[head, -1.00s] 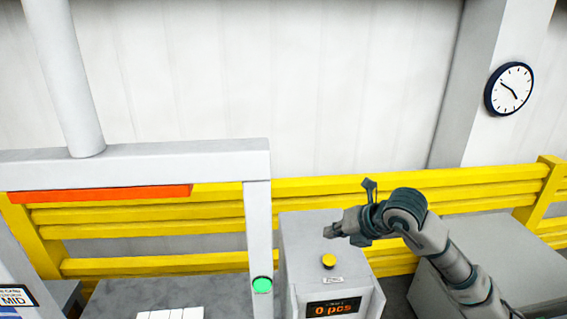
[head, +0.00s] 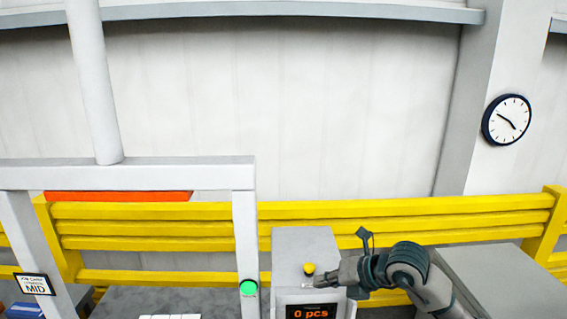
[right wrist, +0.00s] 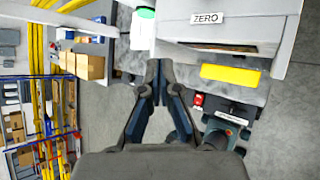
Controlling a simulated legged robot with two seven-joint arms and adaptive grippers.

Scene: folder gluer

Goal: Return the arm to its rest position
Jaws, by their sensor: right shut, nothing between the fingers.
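My right arm comes in from the lower right in the head view. Its gripper (head: 345,278) is level, pointing left, beside and in front of the grey counter box (head: 305,247). In the right wrist view the gripper (right wrist: 158,66) is shut with its fingertips together and nothing between them. My left gripper is not in view.
A grey gantry frame (head: 243,215) with a green button (head: 248,288) stands left of the box. A yellow rail fence (head: 400,232) runs behind. A grey cabinet (head: 510,280) stands at the right. The right wrist view shows a panel labelled "ZERO" (right wrist: 207,18) and shelves with boxes (right wrist: 88,66).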

